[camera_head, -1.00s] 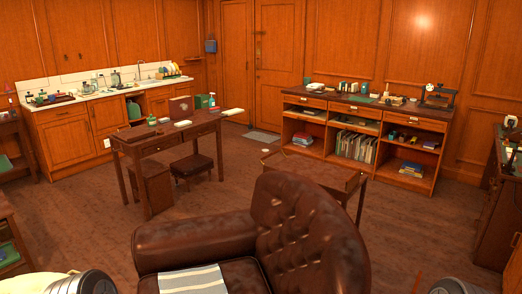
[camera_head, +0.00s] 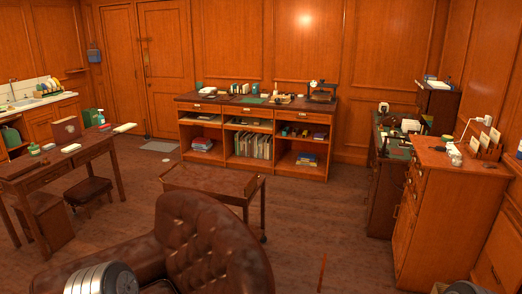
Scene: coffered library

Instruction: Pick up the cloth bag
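I cannot make out a cloth bag for certain. A small blue object (camera_head: 95,53) hangs on the wall left of the door; it is too small to tell whether it is a bag. Neither gripper is in view. Only grey rounded parts of my arms show at the bottom edge, left and right of the middle.
A brown leather armchair (camera_head: 215,245) stands close in front. Behind it is a low wooden table (camera_head: 213,182). A desk (camera_head: 88,154) with a stool stands left, open shelves (camera_head: 255,125) at the back, a tall cabinet (camera_head: 440,215) right. Floor between armchair and cabinet looks mostly clear.

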